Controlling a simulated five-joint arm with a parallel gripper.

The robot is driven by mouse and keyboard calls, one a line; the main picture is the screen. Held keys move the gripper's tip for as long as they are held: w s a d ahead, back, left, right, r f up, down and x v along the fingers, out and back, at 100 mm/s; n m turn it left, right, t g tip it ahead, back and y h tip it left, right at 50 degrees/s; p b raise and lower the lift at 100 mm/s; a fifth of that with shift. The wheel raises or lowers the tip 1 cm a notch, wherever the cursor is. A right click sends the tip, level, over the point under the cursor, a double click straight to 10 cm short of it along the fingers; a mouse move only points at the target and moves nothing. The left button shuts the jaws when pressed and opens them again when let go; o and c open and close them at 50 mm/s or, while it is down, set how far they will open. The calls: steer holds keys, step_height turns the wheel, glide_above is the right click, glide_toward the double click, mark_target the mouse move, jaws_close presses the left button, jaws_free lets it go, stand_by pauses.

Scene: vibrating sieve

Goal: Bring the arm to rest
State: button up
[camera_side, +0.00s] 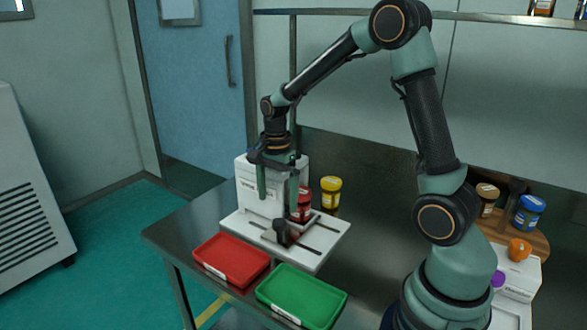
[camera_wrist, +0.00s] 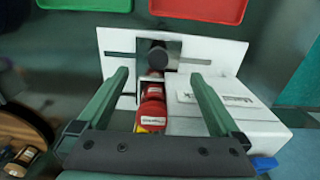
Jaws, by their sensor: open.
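My gripper (camera_side: 278,195) points down over the white sieve machine (camera_side: 325,240). In the wrist view its two green fingers (camera_wrist: 160,78) are spread wide and nothing is gripped. A red-lidded jar with a white label (camera_side: 304,203) stands at the machine's plate. In the wrist view this red jar (camera_wrist: 152,107) appears between the fingers, without visible contact. A dark clamp with a round knob (camera_side: 281,233) sits on the slotted plate, and it also shows in the wrist view (camera_wrist: 158,56). My fingers partly cover the machine's box in the side view.
A red tray (camera_side: 231,258) and a green tray (camera_side: 300,297) lie in front of the machine. A yellow-lidded jar (camera_side: 331,190) stands behind the red one. A wooden rack (camera_side: 540,246) with several jars is at the right. The air above the trays is clear.

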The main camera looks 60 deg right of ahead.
steer(key=s+a+r+n+t, duration=0.5)
steer(key=s+a+r+n, duration=0.4)
steer(key=n, duration=0.9)
step_height(320, 180, up, 4)
steer(key=shift+s+f+t, duration=0.1)
steer(key=shift+s+t, duration=0.2)
steer(key=shift+s, duration=0.75)
